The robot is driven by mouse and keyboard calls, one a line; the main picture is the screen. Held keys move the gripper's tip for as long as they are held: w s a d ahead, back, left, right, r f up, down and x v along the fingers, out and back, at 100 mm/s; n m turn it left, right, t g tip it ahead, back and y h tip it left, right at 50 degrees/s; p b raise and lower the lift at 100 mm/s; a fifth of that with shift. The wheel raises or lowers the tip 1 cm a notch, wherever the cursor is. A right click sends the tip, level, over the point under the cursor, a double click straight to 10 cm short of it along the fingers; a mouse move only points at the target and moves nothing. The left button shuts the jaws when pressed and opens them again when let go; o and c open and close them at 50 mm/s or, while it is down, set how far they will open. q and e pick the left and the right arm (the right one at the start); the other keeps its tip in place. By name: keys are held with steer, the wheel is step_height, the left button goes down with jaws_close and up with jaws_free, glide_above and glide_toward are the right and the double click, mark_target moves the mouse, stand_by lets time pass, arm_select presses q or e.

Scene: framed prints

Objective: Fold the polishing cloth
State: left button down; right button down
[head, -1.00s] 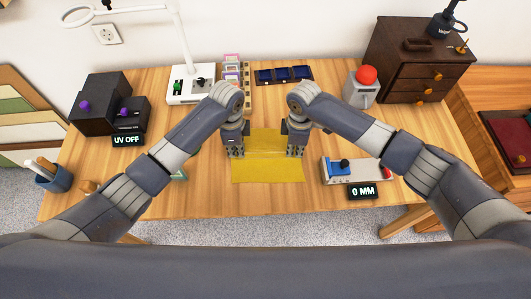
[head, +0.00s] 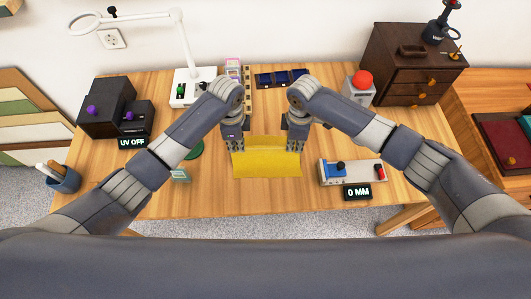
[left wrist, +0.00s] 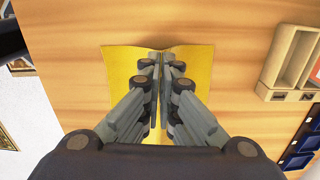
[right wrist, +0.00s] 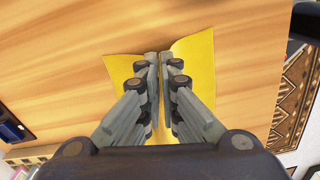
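The yellow polishing cloth (head: 266,165) lies at the middle of the wooden table, near the front edge. My left gripper (head: 233,148) is at its left side and my right gripper (head: 296,148) at its right side. In the left wrist view the fingers (left wrist: 160,60) are close together with the cloth (left wrist: 122,72) rising between them. In the right wrist view the fingers (right wrist: 160,60) likewise pinch the cloth (right wrist: 198,72). The fingers hide part of the cloth, and its underside is not visible.
A grey slide device (head: 352,172) with a "0 MM" display stands to the right of the cloth. A green disc (head: 195,151) and a small stand (head: 181,175) are on the left. A red-button box (head: 359,88) and a lamp base (head: 190,88) stand farther back.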

arm_select(q)
steer(key=shift+r, duration=0.15)
arm_select(e)
steer(key=shift+r, duration=0.15)
